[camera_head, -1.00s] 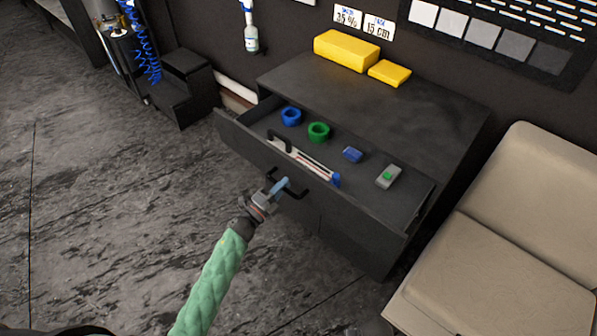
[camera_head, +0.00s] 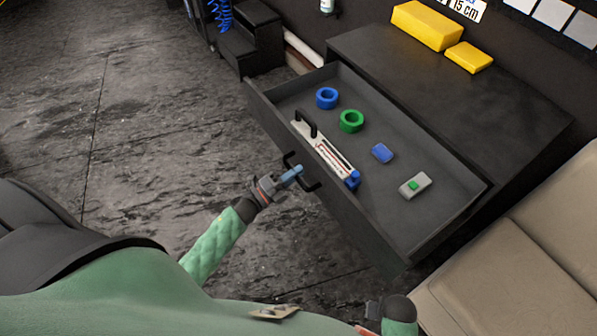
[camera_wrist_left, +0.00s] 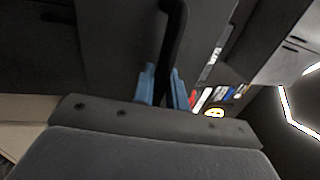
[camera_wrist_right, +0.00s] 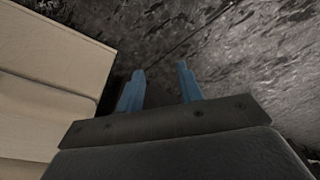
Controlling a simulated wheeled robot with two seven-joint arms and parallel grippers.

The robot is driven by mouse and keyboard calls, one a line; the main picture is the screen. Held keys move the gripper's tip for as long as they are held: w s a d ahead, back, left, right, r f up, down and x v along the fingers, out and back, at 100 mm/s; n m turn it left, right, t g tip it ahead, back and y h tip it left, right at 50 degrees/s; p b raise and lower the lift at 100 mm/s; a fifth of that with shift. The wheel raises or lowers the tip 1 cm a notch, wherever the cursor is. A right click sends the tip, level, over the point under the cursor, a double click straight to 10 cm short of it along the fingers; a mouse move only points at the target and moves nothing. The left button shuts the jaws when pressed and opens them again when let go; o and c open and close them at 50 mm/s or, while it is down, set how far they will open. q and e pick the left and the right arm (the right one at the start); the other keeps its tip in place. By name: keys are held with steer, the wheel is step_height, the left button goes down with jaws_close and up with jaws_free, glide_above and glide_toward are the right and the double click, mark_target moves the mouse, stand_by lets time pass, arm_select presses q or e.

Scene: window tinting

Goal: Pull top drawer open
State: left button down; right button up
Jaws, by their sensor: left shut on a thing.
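The top drawer (camera_head: 408,232) of a dark cabinet (camera_head: 450,90) is pulled well out, and its inside shows from above in the head view. A black bar handle (camera_head: 314,187) is on its front. My left gripper (camera_head: 294,174) is shut on this handle; in the left wrist view the blue fingers stand on both sides of the handle (camera_wrist_left: 172,50). My right gripper (camera_wrist_right: 160,88) is open and empty in its wrist view, with floor behind its fingers. In the head view only part of the right arm shows at the bottom.
The drawer holds a blue ring (camera_head: 326,98), a green ring (camera_head: 351,121), a long white tool (camera_head: 325,150), a blue block (camera_head: 382,153) and a grey box with a green button (camera_head: 415,185). Yellow blocks (camera_head: 427,25) lie on the cabinet. A beige seat (camera_head: 520,260) stands at right. Floor at left is clear.

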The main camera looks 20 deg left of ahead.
arm_select(q)
steer(key=c, duration=1.5)
jaws_free()
steer(key=shift+o, duration=0.2)
arm_select(e)
steer(key=shift+f, duration=0.1)
